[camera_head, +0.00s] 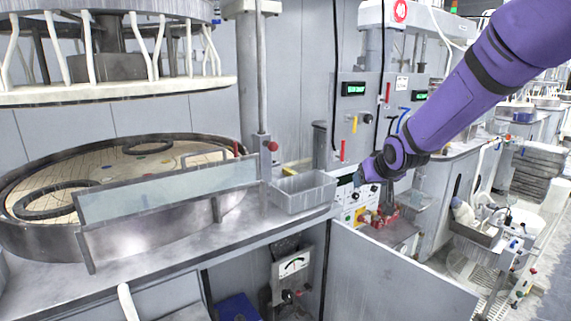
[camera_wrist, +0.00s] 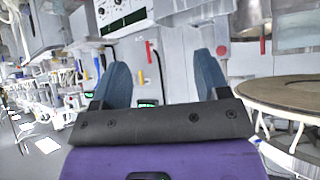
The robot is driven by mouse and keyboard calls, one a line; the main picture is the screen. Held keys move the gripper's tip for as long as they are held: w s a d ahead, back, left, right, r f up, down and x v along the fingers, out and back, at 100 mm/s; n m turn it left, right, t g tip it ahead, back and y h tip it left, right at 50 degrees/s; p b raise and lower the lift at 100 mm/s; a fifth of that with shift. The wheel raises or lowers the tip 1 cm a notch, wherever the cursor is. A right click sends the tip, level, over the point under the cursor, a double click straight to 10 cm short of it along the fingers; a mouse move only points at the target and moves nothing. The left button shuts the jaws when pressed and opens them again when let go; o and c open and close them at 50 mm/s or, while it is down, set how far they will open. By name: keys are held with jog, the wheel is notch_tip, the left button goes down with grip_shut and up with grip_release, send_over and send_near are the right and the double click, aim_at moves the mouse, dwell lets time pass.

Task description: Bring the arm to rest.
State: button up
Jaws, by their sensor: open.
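My purple arm reaches in from the upper right in the head view, and its end hangs in front of the machine's control panel. My gripper (camera_wrist: 160,85) shows in the wrist view as two blue fingers set wide apart, open, with nothing between them. In the head view the arm's dark end (camera_head: 360,178) is small, and its fingers cannot be made out clearly. The gripper is beyond the right side of the grey tray (camera_head: 305,192), apart from it as far as I can tell.
A round polishing platen (camera_head: 125,165) with a clear guard (camera_head: 165,192) stands at left. A grey panel (camera_head: 395,275) is at lower front. Control boxes with green displays (camera_head: 354,90) stand behind the arm. A bin (camera_head: 475,232) and stacked dark slabs (camera_head: 538,168) are at right.

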jog(key=s+d+r+g, duration=0.1)
jog(key=s+d+r, duration=0.1)
jog(key=s, duration=1.1)
jog(key=s+d+r+m+g+h, duration=0.1)
jog(key=s+d+r, duration=0.2)
jog(key=s, duration=1)
jog(key=s+d+r+g, duration=0.2)
jog(key=s+r, duration=0.3)
jog(key=s, duration=0.8)
jog(key=shift+d+r+m+h, duration=0.2)
jog(key=shift+d+m+h, duration=0.1)
jog(key=shift+d+m, duration=0.1)
jog(key=shift+c, duration=0.2)
